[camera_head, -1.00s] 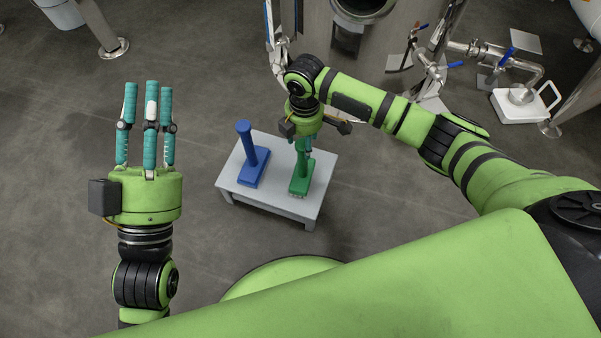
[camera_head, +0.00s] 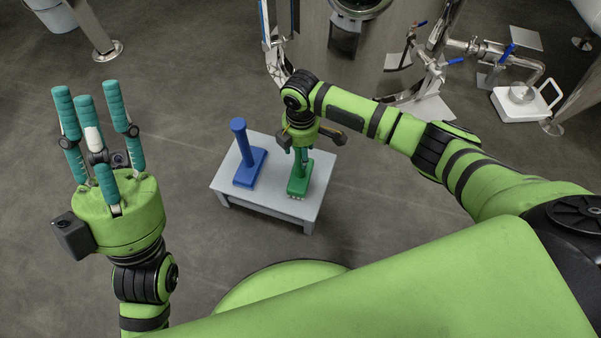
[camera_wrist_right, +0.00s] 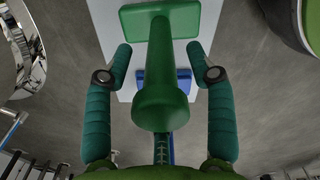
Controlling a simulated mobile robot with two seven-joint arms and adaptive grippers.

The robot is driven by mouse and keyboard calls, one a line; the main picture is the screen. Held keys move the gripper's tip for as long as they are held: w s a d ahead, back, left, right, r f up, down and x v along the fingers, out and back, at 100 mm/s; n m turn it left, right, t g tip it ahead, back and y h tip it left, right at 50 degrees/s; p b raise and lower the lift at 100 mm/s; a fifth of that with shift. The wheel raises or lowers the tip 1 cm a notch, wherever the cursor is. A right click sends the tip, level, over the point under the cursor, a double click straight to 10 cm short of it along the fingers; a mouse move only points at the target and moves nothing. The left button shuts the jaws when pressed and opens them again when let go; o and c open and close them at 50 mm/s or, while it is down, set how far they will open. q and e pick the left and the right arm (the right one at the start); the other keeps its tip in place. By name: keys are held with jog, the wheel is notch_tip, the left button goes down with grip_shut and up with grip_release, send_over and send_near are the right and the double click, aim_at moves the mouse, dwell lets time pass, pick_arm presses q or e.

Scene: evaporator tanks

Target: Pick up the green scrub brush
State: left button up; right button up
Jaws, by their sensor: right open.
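The green scrub brush (camera_head: 298,181) stands on a small grey table (camera_head: 225,190), its block on the tabletop and its handle up. In the right wrist view its handle (camera_wrist_right: 161,95) points at the camera, between the teal fingers of my right gripper (camera_wrist_right: 161,62). These fingers are apart, with visible gaps on both sides of the handle. In the head view my right gripper (camera_head: 301,153) is directly above the brush and hides most of its handle. My left gripper (camera_head: 98,125) is open and empty, raised at the left, away from the table.
A blue scrub brush (camera_head: 248,167) stands on the same table, left of the green one. A steel tank (camera_head: 330,45) stands behind the table. The floor left of the table is clear.

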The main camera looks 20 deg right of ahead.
grip_shut()
